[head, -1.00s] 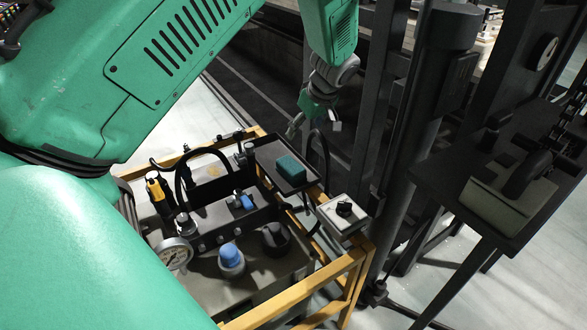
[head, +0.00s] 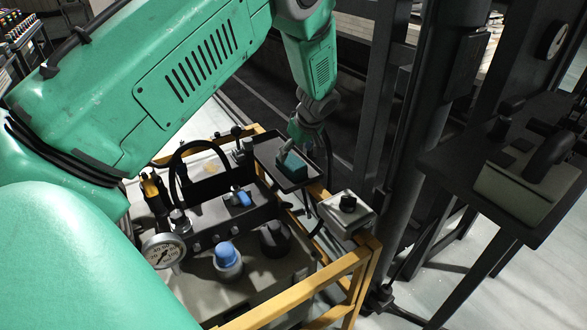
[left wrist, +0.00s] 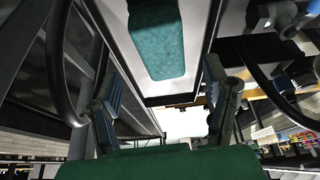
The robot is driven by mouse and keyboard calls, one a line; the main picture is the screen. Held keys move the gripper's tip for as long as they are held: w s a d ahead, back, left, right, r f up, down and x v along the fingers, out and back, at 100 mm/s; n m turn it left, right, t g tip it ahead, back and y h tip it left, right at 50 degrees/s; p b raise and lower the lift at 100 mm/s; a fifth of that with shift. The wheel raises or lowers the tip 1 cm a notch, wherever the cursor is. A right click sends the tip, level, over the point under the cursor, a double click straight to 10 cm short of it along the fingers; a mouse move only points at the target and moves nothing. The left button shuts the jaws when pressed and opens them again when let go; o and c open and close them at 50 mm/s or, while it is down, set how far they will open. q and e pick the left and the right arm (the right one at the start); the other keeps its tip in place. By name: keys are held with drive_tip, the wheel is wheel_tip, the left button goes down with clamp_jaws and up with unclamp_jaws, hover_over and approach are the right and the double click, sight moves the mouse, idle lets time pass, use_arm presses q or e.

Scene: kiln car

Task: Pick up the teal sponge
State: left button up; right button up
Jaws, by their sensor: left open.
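The teal sponge (head: 291,163) is a small block lying on a dark shallow tray (head: 296,186) at the far end of the yellow-framed unit. In the left wrist view the sponge (left wrist: 157,42) shows at the top centre on the tray's pale-looking surface, ahead of the fingers. My left gripper (head: 299,141) is at the far side of the sponge, close above it. Its fingers stand apart to either side in the wrist view (left wrist: 163,98), with nothing between their tips. Whether a finger touches the sponge I cannot tell. My right gripper is not in view.
A pale box with a black knob (head: 347,207) stands just right of the tray. A pressure gauge (head: 163,252), a blue-capped knob (head: 228,255) and hoses crowd the unit. A yellow frame rail (head: 300,287) edges it. Dark posts rise on the right.

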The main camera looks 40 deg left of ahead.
sight(293, 161)
use_arm(q)
drive_tip(key=b+x, duration=0.1)
drive_tip(key=x, duration=0.4)
drive_tip(key=shift+a+f+b, duration=0.15)
drive_tip(key=shift+f+b, duration=0.15)
drive_tip(key=shift+b, duration=0.1)
drive_tip(key=shift+s+d+r, duration=0.1)
drive_tip(key=shift+d+r, duration=0.2)
drive_tip(key=shift+d, duration=0.15)
drive_tip(key=shift+a+f, duration=0.4)
drive_tip(key=shift+f, duration=0.05)
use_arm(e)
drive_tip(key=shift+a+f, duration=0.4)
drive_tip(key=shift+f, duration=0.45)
use_arm(q)
drive_tip(key=shift+d+r, duration=0.1)
drive_tip(key=shift+d, duration=0.15)
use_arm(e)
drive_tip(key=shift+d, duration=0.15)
use_arm(q)
drive_tip(key=c, duration=1.3)
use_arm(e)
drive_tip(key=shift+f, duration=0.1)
